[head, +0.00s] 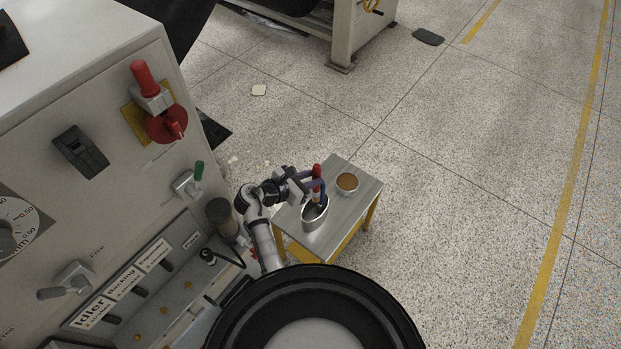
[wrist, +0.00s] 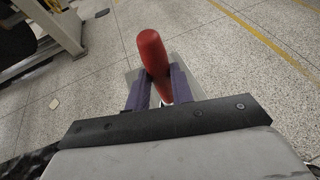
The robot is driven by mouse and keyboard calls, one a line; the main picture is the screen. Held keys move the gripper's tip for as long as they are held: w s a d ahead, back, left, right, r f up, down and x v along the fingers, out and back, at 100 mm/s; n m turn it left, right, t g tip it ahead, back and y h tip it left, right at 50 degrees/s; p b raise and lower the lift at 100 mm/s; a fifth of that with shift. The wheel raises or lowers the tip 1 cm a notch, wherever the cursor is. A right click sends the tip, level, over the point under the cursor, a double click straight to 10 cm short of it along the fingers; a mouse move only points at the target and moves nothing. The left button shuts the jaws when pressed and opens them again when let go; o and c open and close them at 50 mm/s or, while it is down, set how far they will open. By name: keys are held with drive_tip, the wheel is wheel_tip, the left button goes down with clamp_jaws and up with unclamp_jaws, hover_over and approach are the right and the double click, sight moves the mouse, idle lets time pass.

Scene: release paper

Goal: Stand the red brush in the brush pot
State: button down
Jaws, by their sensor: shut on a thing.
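The red brush (head: 316,171) is upright over the brush pot (head: 313,218), a grey metal pot on a small table. Its lower end shows at or inside the pot's mouth; I cannot tell whether it touches the bottom. My gripper (head: 312,183) is shut on the brush below its red top. In the wrist view the red handle (wrist: 152,52) stands between the two purple fingers of my gripper (wrist: 158,88), leaning slightly. The pot is hidden in the wrist view.
The small table (head: 352,206) has a grey top and yellow legs. A bowl with brown contents (head: 347,183) stands on it to the right of the pot. A large machine panel (head: 110,180) with levers and knobs fills the left. The speckled floor to the right is clear.

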drive_tip(key=shift+f+b, duration=2.7)
drive_tip(key=shift+f, duration=2)
drive_tip(key=c, duration=1.1)
unclamp_jaws()
drive_tip(key=shift+c, duration=0.2)
wheel_tip(320, 180, up, 20)
hover_over(313, 195)
drive_tip(key=shift+s+a, duration=0.25)
drive_tip(key=shift+a, duration=0.1)
